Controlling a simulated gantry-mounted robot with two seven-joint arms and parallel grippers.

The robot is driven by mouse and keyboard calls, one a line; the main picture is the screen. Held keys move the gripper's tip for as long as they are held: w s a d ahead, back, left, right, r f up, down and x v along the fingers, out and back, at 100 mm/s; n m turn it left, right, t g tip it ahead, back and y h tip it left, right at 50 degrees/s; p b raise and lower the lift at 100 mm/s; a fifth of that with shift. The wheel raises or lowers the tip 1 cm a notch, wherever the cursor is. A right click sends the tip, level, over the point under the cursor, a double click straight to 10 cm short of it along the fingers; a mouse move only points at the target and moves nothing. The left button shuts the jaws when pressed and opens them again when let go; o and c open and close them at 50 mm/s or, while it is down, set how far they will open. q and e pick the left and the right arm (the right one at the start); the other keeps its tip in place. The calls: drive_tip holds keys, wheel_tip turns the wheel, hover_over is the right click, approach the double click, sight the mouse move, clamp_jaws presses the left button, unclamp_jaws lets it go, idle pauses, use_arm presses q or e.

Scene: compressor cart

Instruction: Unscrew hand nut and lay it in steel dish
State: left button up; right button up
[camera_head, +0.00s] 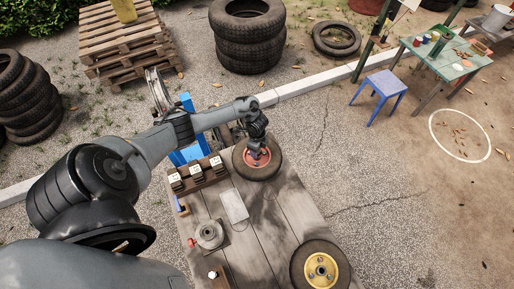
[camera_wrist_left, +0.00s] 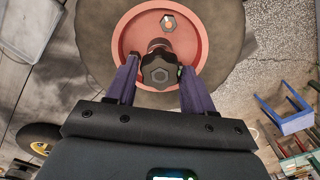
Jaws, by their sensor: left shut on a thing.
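A black lobed hand nut (camera_wrist_left: 160,70) sits in front of the red hub of a dark-tyred wheel (camera_wrist_left: 95,40). In the head view this wheel (camera_head: 273,170) is at the far end of the wooden bench. My left gripper (camera_wrist_left: 158,78) is shut on the hand nut, one purple finger on each side. In the head view my left gripper (camera_head: 258,153) is over the red hub and the nut is hidden. A flat grey plate-like piece (camera_head: 234,206) lies on the bench; I cannot tell whether it is the steel dish. My right gripper is not in view.
The bench (camera_head: 262,232) also bears a round grey metal part (camera_head: 209,235), a yellow-hubbed wheel (camera_head: 320,270) at the near right and several small dark blocks (camera_head: 195,172) along the left. A blue stool (camera_head: 380,88) stands apart on the right. Bare planks lie mid-bench.

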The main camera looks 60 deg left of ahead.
use_arm(q)
drive_tip(key=shift+r+n+p, duration=0.15)
drive_tip(key=shift+n+p, duration=0.25)
drive_tip(key=shift+p, duration=0.1)
drive_tip(key=shift+n+p, duration=0.35)
drive_tip(key=shift+n, duration=0.15)
drive_tip(key=shift+n, duration=0.3)
drive_tip(key=shift+n+p, duration=0.6)
drive_tip(key=shift+p, duration=0.05)
drive_tip(key=shift+n, duration=0.5)
